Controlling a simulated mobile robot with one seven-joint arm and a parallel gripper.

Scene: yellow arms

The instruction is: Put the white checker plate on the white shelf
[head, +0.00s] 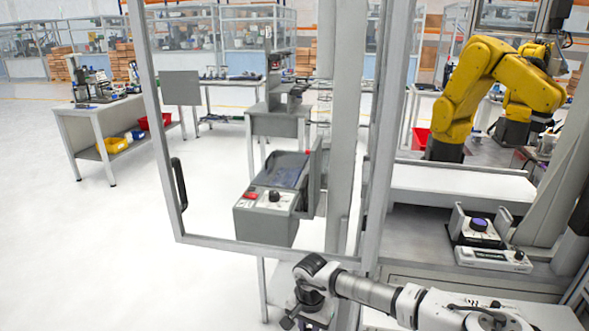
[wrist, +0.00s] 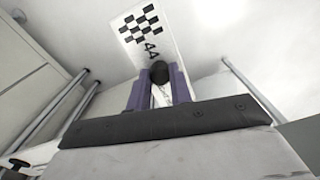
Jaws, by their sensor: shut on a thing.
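The white checker plate (wrist: 140,27) shows in the wrist view as a flat white piece with a black checker pattern and dark marks below it. It is tilted and stands out beyond the fingers. My gripper (wrist: 159,82) has purple fingers shut on the plate's near part, with a round black knob between them. In the head view my arm (head: 370,291) reaches left along the bottom and bends down at its left end; the plate cannot be made out there. A long white shelf-like surface (head: 460,183) lies in the cell at right; I cannot tell whether it is the white shelf.
A grey control box (head: 265,220) with a red button stands above my arm's left end, behind a framed clear door (head: 172,130). A yellow robot arm (head: 480,90) stands at the back right. A small device with a dial (head: 478,226) sits at right. Open floor lies left.

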